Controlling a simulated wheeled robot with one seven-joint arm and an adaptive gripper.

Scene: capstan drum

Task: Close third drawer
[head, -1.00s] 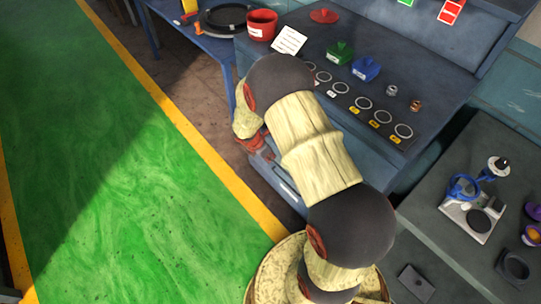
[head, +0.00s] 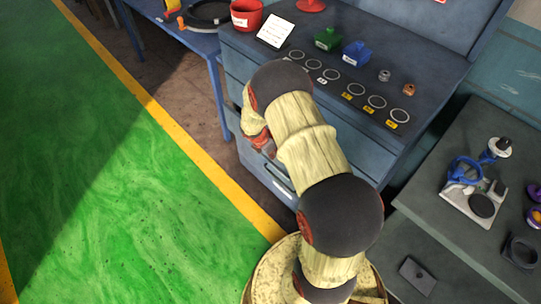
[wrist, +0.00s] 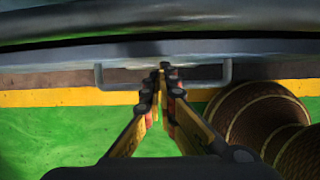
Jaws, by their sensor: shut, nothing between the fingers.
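The blue-grey drawer cabinet (head: 233,66) stands beside the green floor, with my arm covering much of its front. A lower drawer front (head: 279,182) with a pale label shows below my gripper; whether it stands out from the cabinet is hard to tell. My gripper (head: 268,150) is by the drawer fronts, partly hidden by my wrist. In the wrist view, my gripper (wrist: 164,68) is shut and empty, its tips at the middle of a grey bar handle (wrist: 112,86) along a drawer edge (wrist: 260,46). I cannot tell whether they touch.
The cabinet top holds a red pot (head: 246,15), a white card (head: 275,31), a green block (head: 327,39) and a blue block (head: 356,53). A dark side table (head: 445,225) with parts stands at right. The green floor (head: 110,190) at left is clear.

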